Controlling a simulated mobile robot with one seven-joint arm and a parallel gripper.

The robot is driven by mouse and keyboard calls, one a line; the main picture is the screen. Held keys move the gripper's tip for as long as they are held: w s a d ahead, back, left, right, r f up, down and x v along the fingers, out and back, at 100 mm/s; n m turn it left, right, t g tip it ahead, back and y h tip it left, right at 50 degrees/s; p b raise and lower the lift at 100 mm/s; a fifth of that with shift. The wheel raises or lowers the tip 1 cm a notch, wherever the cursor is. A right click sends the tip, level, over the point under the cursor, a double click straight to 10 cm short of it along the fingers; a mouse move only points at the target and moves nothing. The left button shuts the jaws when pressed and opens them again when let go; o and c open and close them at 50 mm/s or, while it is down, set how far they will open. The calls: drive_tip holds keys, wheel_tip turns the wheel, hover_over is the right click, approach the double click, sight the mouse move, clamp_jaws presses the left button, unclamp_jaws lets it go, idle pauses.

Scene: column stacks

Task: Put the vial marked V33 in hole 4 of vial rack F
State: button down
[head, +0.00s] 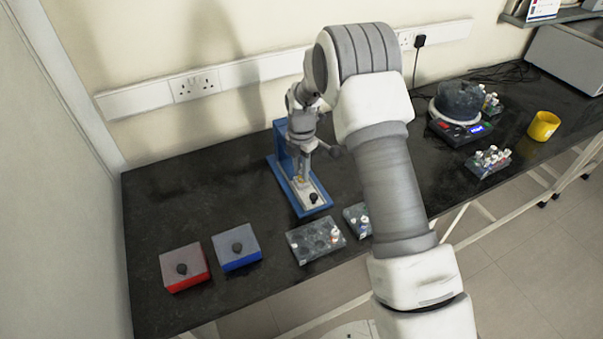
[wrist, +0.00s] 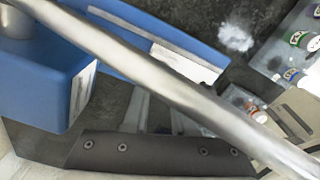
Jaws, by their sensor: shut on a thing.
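My gripper (head: 301,178) is low over the base of a blue stand (head: 280,146), partly hidden by my arm. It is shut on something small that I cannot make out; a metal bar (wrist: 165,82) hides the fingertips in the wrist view. I cannot read V33 on any vial. A grey rack (head: 306,250) with mostly empty holes stands near the table's front edge, with a light vial (head: 334,236) at its right side. A second rack (head: 350,213) beside it holds vials and is partly behind my arm. No rack letter or hole number is readable.
A red box (head: 185,268) and a blue box (head: 237,247), each with a black knob, stand at front left. The table's left back is clear.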

wheel_tip(320, 180, up, 9)
drive_tip(key=shift+s+f, duration=0.1)
drive_tip(key=shift+s, duration=0.35)
drive_tip(key=shift+s+a+f+n+b, duration=0.45)
drive_tip(key=shift+s+f+n, duration=0.75)
drive_tip(key=shift+s, duration=1.65)
drive_tip(key=shift+s+a+f+n+b, duration=0.15)
drive_tip(key=shift+s+f+n+b, duration=0.6)
drive_tip(key=shift+s+f, duration=1.5)
drive_tip(key=shift+s+a+f+n+b, duration=0.3)
drive_tip(key=shift+s+f+n+b, duration=0.55)
drive_tip(key=shift+s, duration=2.65)
drive_tip(key=shift+r+p, duration=0.2)
drive_tip(key=shift+p, duration=0.1)
drive_tip(key=shift+f, duration=0.75)
drive_tip(key=shift+f, duration=0.35)
